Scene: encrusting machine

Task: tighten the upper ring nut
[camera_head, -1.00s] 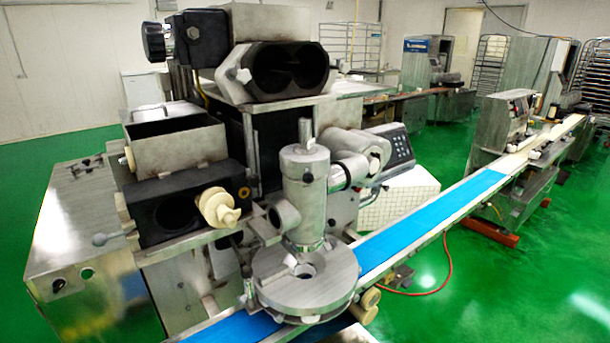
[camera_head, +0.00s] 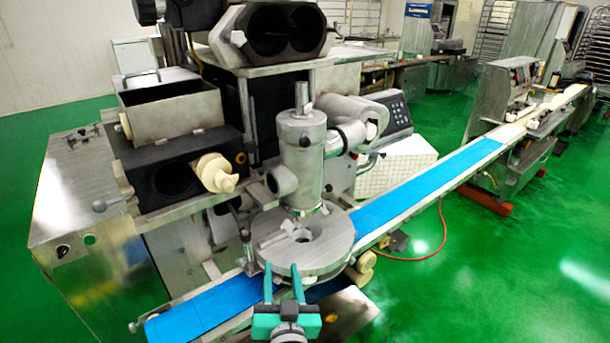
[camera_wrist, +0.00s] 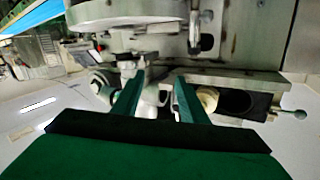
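The upright steel cylinder (camera_head: 301,165) stands over the round steel disc (camera_head: 325,257) at the machine's front. A ring-like collar (camera_head: 334,143) shows where a side pipe meets the cylinder, and another band (camera_head: 309,209) lies at its foot. I cannot tell which part is the upper ring nut. My gripper (camera_head: 282,272) is at the disc's front edge in the head view, its two teal fingers apart with nothing between them. Its fingers (camera_wrist: 157,85) also stand apart in the wrist view, below the disc (camera_wrist: 120,14) in that picture. Whether they touch the disc is unclear.
A blue conveyor belt (camera_head: 430,187) runs past under the disc to the far right. A cream screw (camera_head: 215,172) sticks out of a dark housing left of the cylinder. Steel hopper box (camera_head: 172,108) sits above it. Green floor (camera_head: 480,290) is open at right.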

